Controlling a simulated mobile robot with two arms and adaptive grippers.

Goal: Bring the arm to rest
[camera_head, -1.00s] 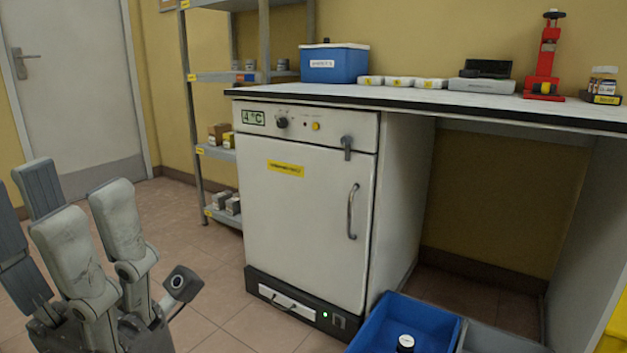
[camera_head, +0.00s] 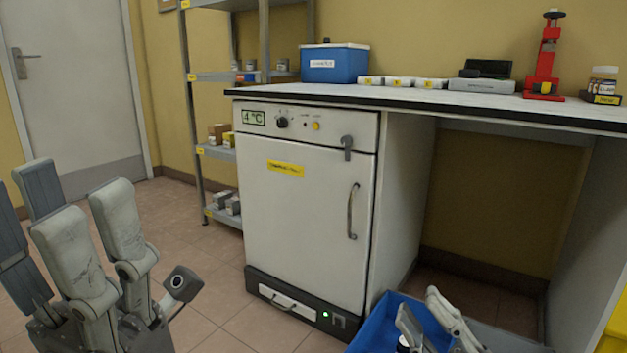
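My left gripper (camera_head: 88,212) stands large at the lower left, its fingers pointing up and spread apart with nothing between them. My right gripper (camera_head: 420,305) shows at the bottom edge, over the blue crate (camera_head: 382,312). Its two light fingers point up and stand apart, with nothing seen between their tips; its base is cut off by the frame. A small bottle (camera_head: 403,344) is partly visible beside the lower part of the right gripper, inside the crate. I cannot tell whether the gripper touches it.
A white fridge cabinet (camera_head: 305,215) stands shut under the bench (camera_head: 420,98). A blue box (camera_head: 335,65), white trays, a red stand (camera_head: 544,60) and small jars (camera_head: 604,82) are on the bench. A shelf rack (camera_head: 189,100) stands behind. Tiled floor is clear between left gripper and fridge.

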